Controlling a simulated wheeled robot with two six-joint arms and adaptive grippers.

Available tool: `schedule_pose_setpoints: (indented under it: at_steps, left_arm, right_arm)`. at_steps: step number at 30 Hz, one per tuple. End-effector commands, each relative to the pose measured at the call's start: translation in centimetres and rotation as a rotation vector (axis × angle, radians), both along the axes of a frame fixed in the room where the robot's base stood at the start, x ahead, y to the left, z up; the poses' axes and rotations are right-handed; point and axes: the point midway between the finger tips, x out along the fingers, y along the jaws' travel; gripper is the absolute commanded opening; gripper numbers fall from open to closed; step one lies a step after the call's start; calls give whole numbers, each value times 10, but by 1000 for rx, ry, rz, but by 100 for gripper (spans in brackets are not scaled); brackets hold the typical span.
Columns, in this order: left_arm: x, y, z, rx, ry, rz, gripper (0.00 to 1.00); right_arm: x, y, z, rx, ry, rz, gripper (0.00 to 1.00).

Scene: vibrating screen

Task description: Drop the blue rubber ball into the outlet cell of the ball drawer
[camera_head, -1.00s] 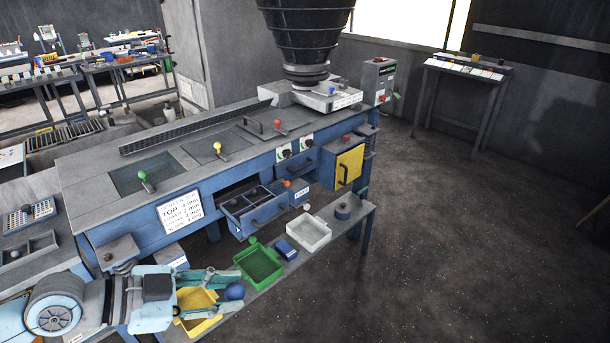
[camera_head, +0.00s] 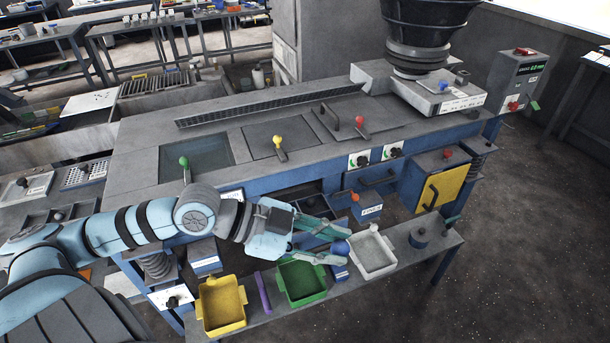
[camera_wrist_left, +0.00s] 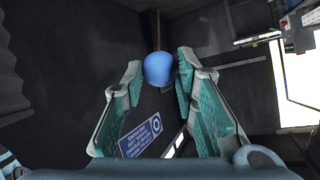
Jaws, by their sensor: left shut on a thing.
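A blue rubber ball (camera_head: 340,247) is held at the fingertips of my left gripper (camera_head: 334,243). In the left wrist view the ball (camera_wrist_left: 159,69) sits between the tips of the two green-padded fingers (camera_wrist_left: 160,82). In the head view the ball is in front of the blue table, near the white tray's left side. The open ball drawer (camera_head: 312,203) shows just behind the gripper. The gripper hides most of its front, and its outlet cell cannot be made out. My right gripper is not in view.
A yellow tray (camera_head: 222,304), a green tray (camera_head: 302,283) and a white tray (camera_head: 372,256) stand on the lower shelf, with a purple bar (camera_head: 263,292) between the first two. A yellow door (camera_head: 441,188) is to the right. Open floor lies further right.

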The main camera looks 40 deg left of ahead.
Motion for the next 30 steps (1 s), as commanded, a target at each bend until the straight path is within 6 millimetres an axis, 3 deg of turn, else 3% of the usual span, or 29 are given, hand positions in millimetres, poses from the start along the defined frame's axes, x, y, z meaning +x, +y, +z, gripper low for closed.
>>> schedule_pose_setpoints:
  at_steps: [5, 11, 15, 18, 24, 30]
  left_arm:
    - [29, 29, 1, -2, -10, 146, 10]
    - [98, 114, -14, 4, -10, 497, 10]
    - [145, 180, -48, 15, 7, 780, 10]
    - [163, 212, -81, 22, 16, 951, 10]
    - [175, 234, -140, 32, 16, 1158, 10]
    - [175, 235, -165, 36, 11, 1197, 10]
  right_arm:
    - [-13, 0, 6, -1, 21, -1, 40]
    - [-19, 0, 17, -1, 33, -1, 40]
    - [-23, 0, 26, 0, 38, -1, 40]
    - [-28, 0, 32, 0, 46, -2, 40]
    - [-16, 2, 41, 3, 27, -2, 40]
    - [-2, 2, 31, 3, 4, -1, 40]
